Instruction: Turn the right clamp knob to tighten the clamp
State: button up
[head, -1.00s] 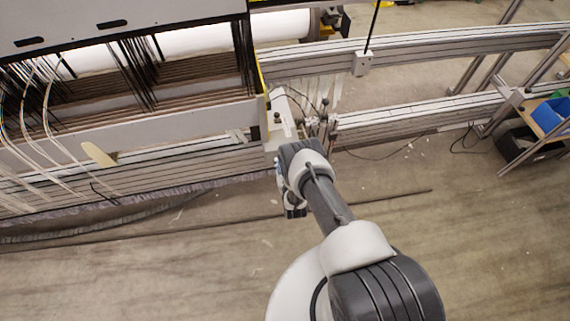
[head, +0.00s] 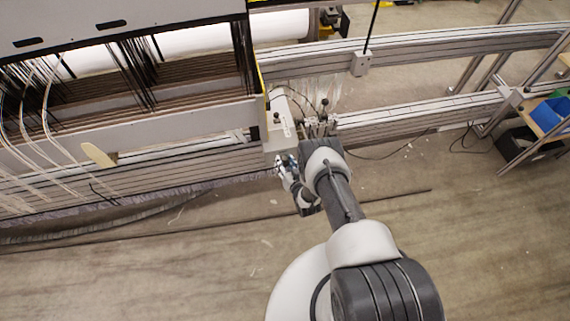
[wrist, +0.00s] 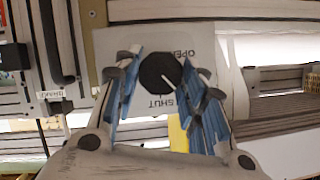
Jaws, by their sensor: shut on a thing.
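The black round clamp knob (wrist: 157,72) sits on a light plate (wrist: 118,42) in the wrist view. The plate carries the words OPEN at upper right and SHUT below the knob. A white pointer line on the knob runs toward the lower right, between the two words. My gripper (wrist: 161,66) has its blue-padded fingers on both sides of the knob and is shut on it. In the head view my gripper (head: 287,170) is at the front of the white housing (head: 279,128) at the machine's right end; the knob is hidden there.
Grey rails (head: 420,112) run right from the housing. Cables and small fittings (head: 318,122) sit beside it. Black and white threads hang on the left. A shelf with blue bins (head: 553,110) stands far right. The floor in front is mostly clear.

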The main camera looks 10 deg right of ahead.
jog(key=m, duration=0.1)
jog(key=m+y, duration=0.1)
jog(key=shift+d+f+m+t+y, duration=0.15)
jog(key=shift+d+m+t+y, duration=0.05)
jog(key=shift+m+t+y, duration=0.1)
jog(key=shift+m+y, duration=0.7)
jog(key=shift+m, duration=0.4)
jog(key=o, duration=1.1)
jog(key=shift+c, duration=0.2)
jog(key=v, duration=1.2)
jog(key=shift+f, duration=0.3)
